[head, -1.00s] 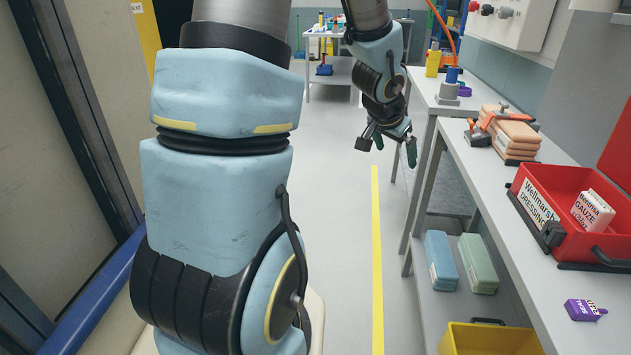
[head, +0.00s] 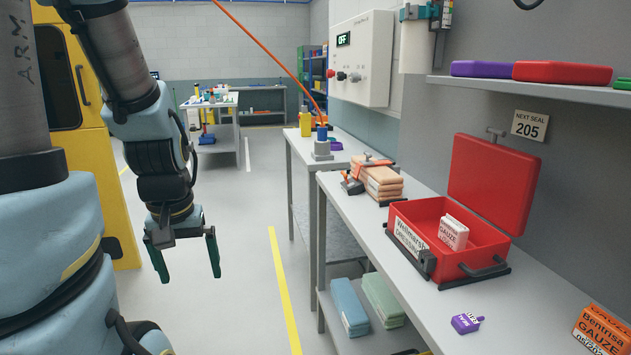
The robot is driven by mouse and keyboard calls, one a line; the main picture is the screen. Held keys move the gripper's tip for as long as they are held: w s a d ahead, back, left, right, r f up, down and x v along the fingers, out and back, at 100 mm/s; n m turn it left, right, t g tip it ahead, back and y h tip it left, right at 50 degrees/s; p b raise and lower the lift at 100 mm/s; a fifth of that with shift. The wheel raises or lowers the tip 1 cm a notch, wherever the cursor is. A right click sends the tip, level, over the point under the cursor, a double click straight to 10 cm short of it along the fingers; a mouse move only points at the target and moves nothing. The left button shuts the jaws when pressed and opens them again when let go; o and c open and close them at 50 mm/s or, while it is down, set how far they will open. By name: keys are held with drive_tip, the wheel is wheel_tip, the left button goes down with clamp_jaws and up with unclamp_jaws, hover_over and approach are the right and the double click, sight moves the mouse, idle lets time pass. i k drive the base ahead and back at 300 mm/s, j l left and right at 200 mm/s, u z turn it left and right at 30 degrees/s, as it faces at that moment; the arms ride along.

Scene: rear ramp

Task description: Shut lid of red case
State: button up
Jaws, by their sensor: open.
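The red case (head: 464,241) sits on the grey bench (head: 400,277) at the right in the head view. Its red lid (head: 492,180) stands open, tilted back toward the wall. A white gauze box (head: 453,232) is inside the case. My gripper (head: 187,262) is open and empty, pointing down over the floor, well left of the case and the bench.
Behind the case are tan pads with an orange clamp (head: 383,183). A purple item (head: 466,323) and an orange gauze box (head: 602,331) lie nearer. A wall shelf (head: 540,87) with flat cases overhangs the bench. Open floor lies between my gripper and the bench.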

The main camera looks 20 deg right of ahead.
sight(498, 183)
drive_tip(key=i+j, duration=0.3)
drive_tip(key=i, duration=0.25)
drive_tip(key=i+l+z, duration=0.1)
drive_tip(key=i+l, duration=0.4)
drive_tip(key=l, duration=0.15)
drive_tip(key=i+l, duration=0.1)
drive_tip(key=l, duration=0.35)
